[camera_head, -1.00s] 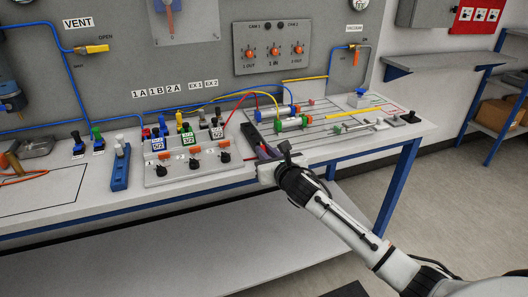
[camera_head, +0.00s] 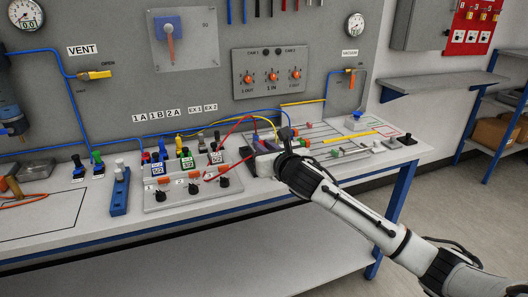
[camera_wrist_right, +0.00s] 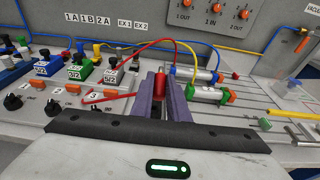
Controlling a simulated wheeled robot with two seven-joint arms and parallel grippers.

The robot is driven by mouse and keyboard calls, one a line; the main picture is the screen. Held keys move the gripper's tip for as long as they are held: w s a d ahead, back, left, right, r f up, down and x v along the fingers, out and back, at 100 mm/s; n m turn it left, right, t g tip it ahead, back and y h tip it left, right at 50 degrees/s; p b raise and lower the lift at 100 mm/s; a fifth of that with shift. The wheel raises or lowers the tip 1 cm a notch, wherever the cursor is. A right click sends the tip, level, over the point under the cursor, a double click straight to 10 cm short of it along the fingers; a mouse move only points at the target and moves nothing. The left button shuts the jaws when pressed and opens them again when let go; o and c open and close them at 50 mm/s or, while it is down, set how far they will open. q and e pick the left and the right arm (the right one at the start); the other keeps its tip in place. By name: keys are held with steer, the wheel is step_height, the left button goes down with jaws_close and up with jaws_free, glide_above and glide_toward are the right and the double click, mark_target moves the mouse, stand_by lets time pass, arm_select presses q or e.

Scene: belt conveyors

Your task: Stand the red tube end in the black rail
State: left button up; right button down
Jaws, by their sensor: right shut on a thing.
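My right gripper (camera_head: 264,148) is over the bench, between the valve panel and the cylinder plate. In the right wrist view its purple fingers (camera_wrist_right: 161,88) are shut on the red tube end (camera_wrist_right: 159,83), which stands about upright between them with its top showing. A red tube (camera_wrist_right: 108,98) runs from the valve panel to the left side of the fingers, and it also shows in the head view (camera_head: 228,170). The lower part of the tube end is hidden by the fingers. I cannot pick out the black rail with certainty. My left gripper is not in view.
The valve panel (camera_head: 163,203) with coloured valves lies just left of the gripper. Another red tube (camera_wrist_right: 143,44) and a yellow tube (camera_wrist_right: 181,58) arch behind it. The cylinder plate (camera_wrist_right: 250,103) is to the right. A blue stand (camera_head: 120,190) is further left.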

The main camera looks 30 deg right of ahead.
steer(key=shift+f, duration=0.15)
steer(key=shift+w+f+b, duration=0.2)
steer(key=shift+f+b, duration=0.15)
steer(key=shift+f, duration=0.45)
steer(key=shift+w+f+b, duration=0.15)
steer(key=shift+f+b, duration=0.25)
steer(key=shift+f, duration=0.45)
steer(key=shift+w+f+b, duration=0.2)
steer(key=shift+f+b, duration=0.15)
steer(key=shift+f, duration=0.75)
steer(key=shift+f, duration=0.1)
